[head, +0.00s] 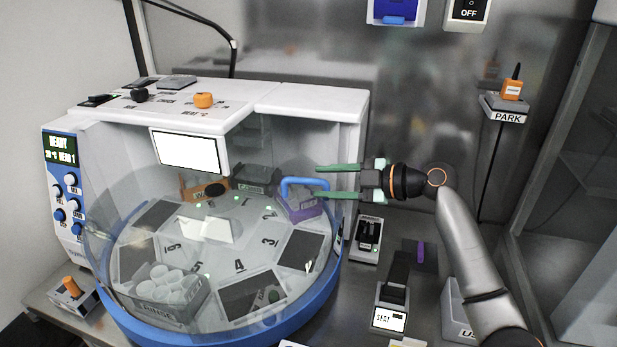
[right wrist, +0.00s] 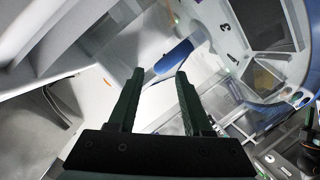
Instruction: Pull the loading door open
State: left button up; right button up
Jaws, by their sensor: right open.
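The loading door (head: 97,232) looks like a clear curved panel around the front of the white machine, and its edges are hard to make out. Its blue bar handle (head: 305,183) is at the right side of the panel. My right gripper (head: 319,180) is open, its green fingers pointing left at the handle's right end. In the right wrist view the blue handle (right wrist: 174,57) lies just beyond and between the open fingertips (right wrist: 159,72); I cannot tell if they touch. Nothing is held. My left gripper is not in view.
Behind the panel is a numbered carousel with a rinse container (head: 165,290) and a purple block (head: 302,207). A blue rim (head: 290,325) runs around the base. Right of it stand a switch box (head: 367,240) and a seat unit (head: 390,318).

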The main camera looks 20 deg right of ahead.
aim_at(316, 182)
jog(key=shift+p+x, duration=0.3)
jog(key=shift+x, duration=1.95)
grip_shut()
